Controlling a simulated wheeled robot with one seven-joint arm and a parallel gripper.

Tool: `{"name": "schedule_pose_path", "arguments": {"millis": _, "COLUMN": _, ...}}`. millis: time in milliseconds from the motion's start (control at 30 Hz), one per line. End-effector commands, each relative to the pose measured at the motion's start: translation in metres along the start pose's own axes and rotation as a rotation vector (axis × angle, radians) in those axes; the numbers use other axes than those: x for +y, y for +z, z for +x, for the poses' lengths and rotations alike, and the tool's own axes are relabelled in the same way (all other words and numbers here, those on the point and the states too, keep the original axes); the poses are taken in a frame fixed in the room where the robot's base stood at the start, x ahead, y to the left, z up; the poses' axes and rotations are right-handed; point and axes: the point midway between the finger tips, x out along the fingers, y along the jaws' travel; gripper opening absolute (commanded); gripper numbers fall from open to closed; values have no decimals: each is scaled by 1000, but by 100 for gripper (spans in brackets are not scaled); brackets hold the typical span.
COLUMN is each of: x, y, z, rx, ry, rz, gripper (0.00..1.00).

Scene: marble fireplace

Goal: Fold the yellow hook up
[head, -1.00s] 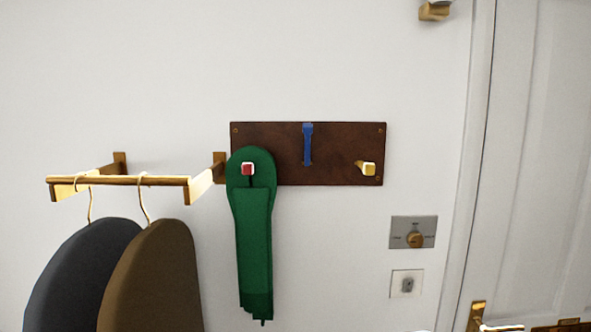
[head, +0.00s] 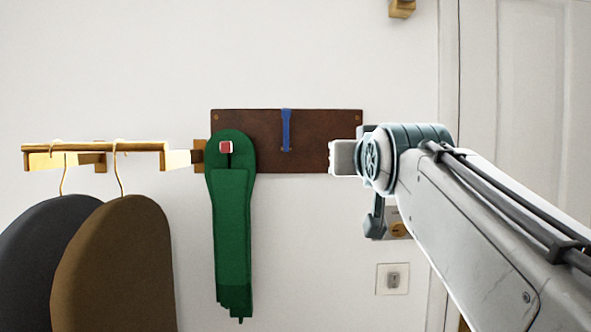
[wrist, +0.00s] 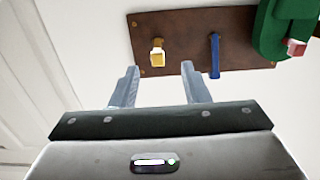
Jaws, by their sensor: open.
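The yellow hook (wrist: 157,55) is on the dark brown board (wrist: 183,24) and sticks out from it, with a square end. In the wrist view, it appears beyond my fingertips, in line with the gap between them. My gripper (wrist: 159,72) is open and empty; neither finger is seen touching the hook. In the head view, my arm and gripper (head: 345,157) cover the right end of the board (head: 265,155) and hide the yellow hook. The wrist view is turned over, with the door on the left.
A blue hook (head: 286,130) lies upright along the board's middle; the wrist view shows it right of my fingers (wrist: 214,55). A green hanging item (head: 234,220) is on the red-ended hook (head: 226,147). A brass rail (head: 95,147) holds dark clothes. A switch plate (head: 392,279) is below.

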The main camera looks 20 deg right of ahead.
Motion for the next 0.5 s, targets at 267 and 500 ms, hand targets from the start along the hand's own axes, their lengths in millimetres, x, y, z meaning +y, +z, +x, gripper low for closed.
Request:
{"name": "schedule_pose_path", "arguments": {"millis": 267, "x": 5, "y": -16, "z": 20, "rx": 41, "ry": 11, "rz": 0, "gripper": 42}}
{"name": "schedule_pose_path", "arguments": {"millis": 500, "x": 5, "y": -18, "z": 68, "rx": 38, "ry": 10, "rz": -1, "gripper": 42}}
